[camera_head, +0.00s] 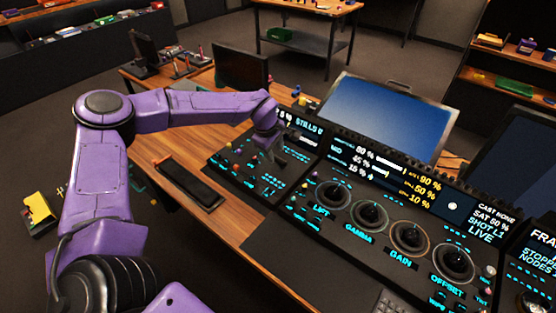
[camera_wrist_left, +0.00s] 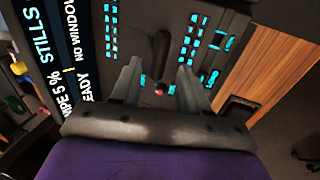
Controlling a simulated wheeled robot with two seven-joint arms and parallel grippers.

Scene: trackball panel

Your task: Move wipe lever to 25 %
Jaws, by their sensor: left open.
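My left gripper (camera_head: 270,154) is open over the left section of the trackball panel (camera_head: 240,173). In the left wrist view its two fingers (camera_wrist_left: 158,86) stand apart over the panel face. The panel's screen (camera_wrist_left: 70,75) reads "WIPE 5 %" and "STILLS". My right gripper is out of view.
Trackballs (camera_head: 370,215) and a row of readouts lie right of the gripper. A blue monitor (camera_head: 385,112) stands behind the panel. A dark tray (camera_head: 188,184) lies on the wooden desk at left. A yellow knob (camera_wrist_left: 19,68) shows beside the panel screen.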

